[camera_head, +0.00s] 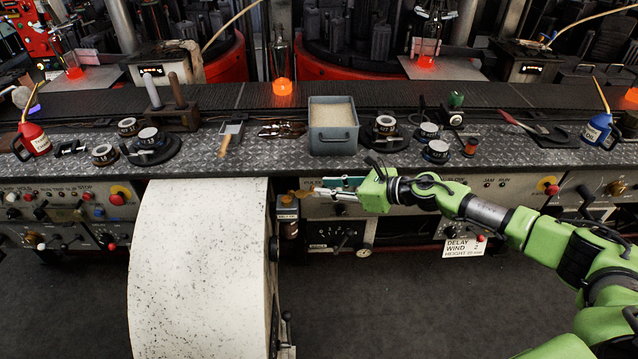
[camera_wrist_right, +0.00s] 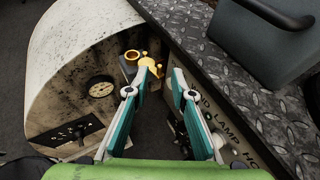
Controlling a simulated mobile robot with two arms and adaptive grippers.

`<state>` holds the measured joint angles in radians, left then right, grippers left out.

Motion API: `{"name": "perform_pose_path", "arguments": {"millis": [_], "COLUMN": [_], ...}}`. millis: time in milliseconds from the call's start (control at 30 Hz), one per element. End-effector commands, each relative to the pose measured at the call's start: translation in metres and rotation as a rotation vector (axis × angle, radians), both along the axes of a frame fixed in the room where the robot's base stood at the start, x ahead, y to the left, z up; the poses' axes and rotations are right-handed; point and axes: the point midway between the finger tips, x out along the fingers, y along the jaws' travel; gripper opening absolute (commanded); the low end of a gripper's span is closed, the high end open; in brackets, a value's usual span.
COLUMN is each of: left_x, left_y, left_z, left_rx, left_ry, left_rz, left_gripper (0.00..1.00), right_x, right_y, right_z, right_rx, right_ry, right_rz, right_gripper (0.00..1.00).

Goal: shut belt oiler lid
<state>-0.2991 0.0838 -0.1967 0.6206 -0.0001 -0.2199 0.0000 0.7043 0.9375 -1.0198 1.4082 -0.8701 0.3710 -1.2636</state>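The belt oiler (camera_head: 288,222) is a small dark jar with a brass top, fixed at the front of the machine just right of the big pale drum. In the right wrist view its round brass mouth (camera_wrist_right: 131,57) shows a dark inside. The brass lid (camera_wrist_right: 152,66) stands open beside the mouth, on the side towards my gripper; it also shows in the head view (camera_head: 302,193). My right gripper (camera_head: 318,190) is open, its fingers pointing at the oiler. In the wrist view (camera_wrist_right: 164,70) the left fingertip is close to the lid; contact cannot be told. My left gripper is out of view.
The pale speckled drum (camera_head: 200,265) stands left of the oiler. The bench (camera_head: 262,150) above carries a grey bin (camera_head: 333,126), tins and tools. Its front edge runs close beside my right gripper. A dial (camera_wrist_right: 100,87) sits on the drum's end face. The floor in front is clear.

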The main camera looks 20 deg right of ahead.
Motion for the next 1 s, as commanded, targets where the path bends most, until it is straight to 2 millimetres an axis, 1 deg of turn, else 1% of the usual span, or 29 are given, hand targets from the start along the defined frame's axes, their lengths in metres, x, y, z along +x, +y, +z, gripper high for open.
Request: {"name": "perform_pose_path", "arguments": {"millis": [33,200,567,600,667,700,900,1000], "left_x": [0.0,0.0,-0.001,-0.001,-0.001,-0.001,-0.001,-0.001], "left_y": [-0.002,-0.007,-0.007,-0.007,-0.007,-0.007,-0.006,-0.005], "left_z": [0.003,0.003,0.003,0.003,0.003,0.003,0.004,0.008], "left_rx": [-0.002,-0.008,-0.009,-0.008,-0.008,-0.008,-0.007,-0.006], "left_ry": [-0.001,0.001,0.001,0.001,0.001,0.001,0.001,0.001], "left_rz": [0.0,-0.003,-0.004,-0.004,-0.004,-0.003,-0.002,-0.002], "left_gripper": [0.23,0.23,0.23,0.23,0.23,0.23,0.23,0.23], "right_x": [0.006,0.018,0.022,0.022,0.022,0.022,0.021,0.021], "right_y": [0.007,0.017,0.021,0.021,0.021,0.021,0.021,0.021], "right_z": [-0.002,-0.01,-0.013,-0.013,-0.013,-0.013,-0.013,-0.012], "right_rx": [0.001,0.002,0.0,0.0,0.001,0.0,0.0,0.001], "right_ry": [0.0,0.001,0.001,0.001,0.001,0.001,0.002,0.002], "right_rz": [0.002,-0.001,0.0,0.0,0.0,0.0,-0.002,-0.007], "right_gripper": [0.23,0.23,0.23,0.2,0.05,0.0,0.0,0.0]}}
